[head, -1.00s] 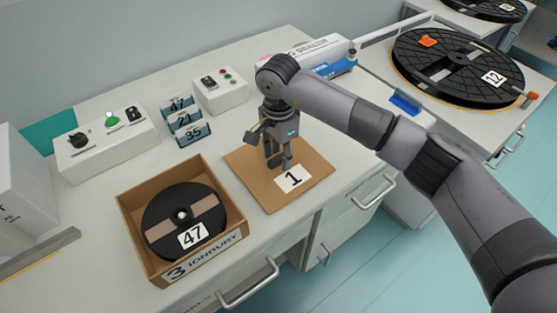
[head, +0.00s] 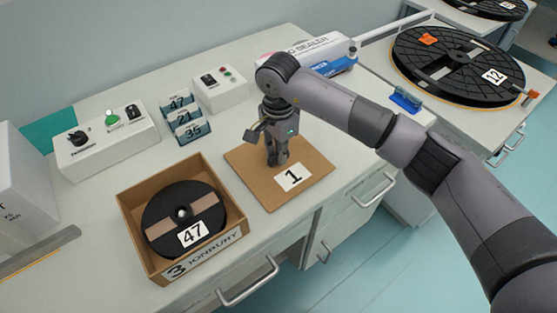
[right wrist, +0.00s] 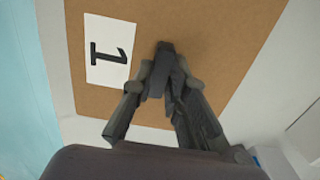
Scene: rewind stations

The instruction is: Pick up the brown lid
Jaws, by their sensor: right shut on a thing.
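The brown lid (head: 312,190) is a flat square board with a white label reading 1. It lies on the counter to the right of the open cardboard box. My right gripper (head: 277,161) points down over the lid's middle, and its fingers are closed together there. In the right wrist view the brown lid (right wrist: 205,35) fills the top and middle, and my right gripper (right wrist: 165,78) is shut at a small dark grip on it. The fingers largely hide that grip. The lid looks flat, and I cannot see a gap under it. My left gripper is out of view.
The open box (head: 130,210) holds a black reel labelled 47. A large reel (head: 455,65) lies at right. The counter's front edge is close to the lid.

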